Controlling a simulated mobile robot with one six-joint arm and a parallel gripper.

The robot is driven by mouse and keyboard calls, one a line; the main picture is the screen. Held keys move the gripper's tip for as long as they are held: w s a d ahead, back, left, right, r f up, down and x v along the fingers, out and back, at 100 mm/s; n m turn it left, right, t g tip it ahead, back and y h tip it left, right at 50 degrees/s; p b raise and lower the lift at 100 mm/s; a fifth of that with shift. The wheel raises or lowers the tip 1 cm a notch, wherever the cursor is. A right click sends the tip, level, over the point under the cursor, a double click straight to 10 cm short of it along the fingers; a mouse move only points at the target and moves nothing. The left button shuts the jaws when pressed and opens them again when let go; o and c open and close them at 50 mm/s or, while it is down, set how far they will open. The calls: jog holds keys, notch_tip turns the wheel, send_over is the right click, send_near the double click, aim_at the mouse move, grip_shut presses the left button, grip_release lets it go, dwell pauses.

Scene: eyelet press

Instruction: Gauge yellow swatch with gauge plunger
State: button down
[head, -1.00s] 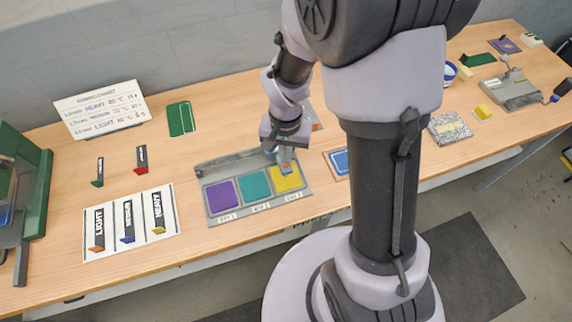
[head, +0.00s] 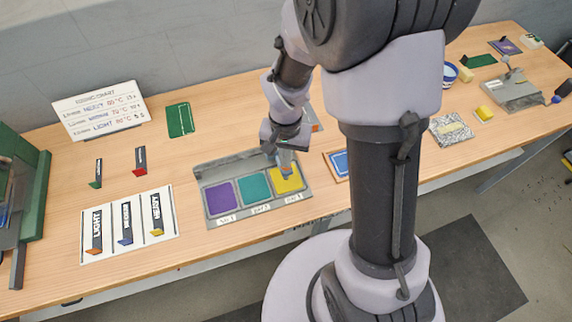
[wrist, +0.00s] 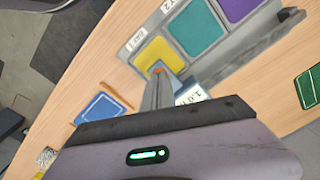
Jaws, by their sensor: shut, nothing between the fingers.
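The yellow swatch (head: 288,184) lies in the right-hand bay of a grey three-bay tray (head: 233,214); it also shows in the wrist view (wrist: 158,53). My gripper (head: 285,172) is shut and empty, pointing down at the back part of the yellow swatch. In the wrist view, its fingers (wrist: 158,82) end at a small orange-red piece, which looks like the gauge plunger (wrist: 157,71), over the yellow swatch. A blue-grey block with a white label (wrist: 192,93) stands beside the fingers. I cannot tell whether the fingertips touch the plunger.
Purple (head: 222,198) and teal (head: 255,187) swatches fill the other bays. A card with several labelled strips (head: 130,238) lies left; a white chart (head: 99,110) stands behind. A blue panel (head: 338,160) lies right of the tray. A green panel (head: 180,120) lies behind it.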

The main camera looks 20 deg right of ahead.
notch_tip(320, 180, up, 7)
jog(key=p, duration=0.5)
jog(key=s+a+r+t+y+b, duration=0.1)
jog(key=s+a+r+t+b, duration=0.1)
jog(key=s+b, duration=0.4)
jog(key=s+a+r+n+t+y+b, duration=0.1)
jog(key=s+a+r+t+b, duration=0.1)
jog(key=s+b, duration=0.5)
notch_tip(320, 180, up, 3)
jog(key=shift+f+n+t+b, duration=0.1)
jog(key=shift+n+t+b, duration=0.2)
jog(key=shift+t+b, duration=0.5)
